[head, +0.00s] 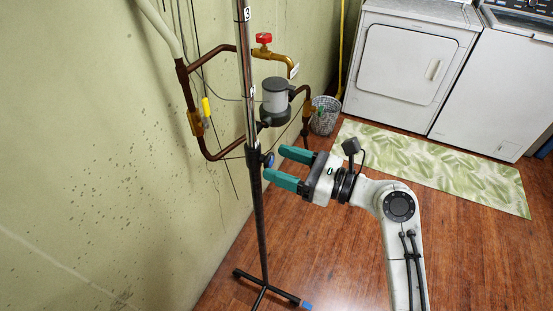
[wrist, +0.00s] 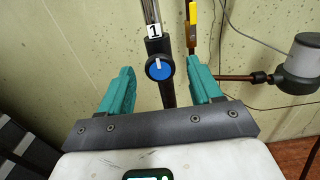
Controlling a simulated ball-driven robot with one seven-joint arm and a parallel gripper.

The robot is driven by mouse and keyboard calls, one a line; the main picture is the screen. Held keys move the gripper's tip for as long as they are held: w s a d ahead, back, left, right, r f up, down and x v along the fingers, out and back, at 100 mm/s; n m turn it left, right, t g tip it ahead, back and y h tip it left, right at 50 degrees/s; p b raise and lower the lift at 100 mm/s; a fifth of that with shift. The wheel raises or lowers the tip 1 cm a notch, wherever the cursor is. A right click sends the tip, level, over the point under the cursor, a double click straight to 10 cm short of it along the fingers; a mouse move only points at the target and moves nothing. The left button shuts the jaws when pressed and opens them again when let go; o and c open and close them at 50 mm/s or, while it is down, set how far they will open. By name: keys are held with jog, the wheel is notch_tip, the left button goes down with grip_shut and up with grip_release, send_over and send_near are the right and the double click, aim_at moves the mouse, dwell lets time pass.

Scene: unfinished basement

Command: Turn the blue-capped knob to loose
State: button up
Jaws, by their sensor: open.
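The blue-capped knob (head: 268,160) sits on a dark collar partway up the upright metal pole (head: 257,205). In the wrist view the knob (wrist: 159,68) has a black rim and a blue face with a small white mark; the mark's exact direction is hard to read. My gripper (head: 275,163) is open, with its green fingers pointing at the pole. In the wrist view one finger is to the left of the knob and one to the right, with visible gaps. The knob appears untouched between or just beyond the fingertips.
Copper pipes with a red-handled valve (head: 263,39), a yellow-handled valve (head: 206,109) and a grey cylinder (head: 275,97) run along the green wall behind the pole. The pole's base (head: 265,287) stands on the floor. A wire basket (head: 325,115), leaf-patterned rug (head: 430,165) and white appliances (head: 408,62) lie beyond.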

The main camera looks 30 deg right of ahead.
jog(key=shift+x, duration=0.95)
jog(key=c, duration=1)
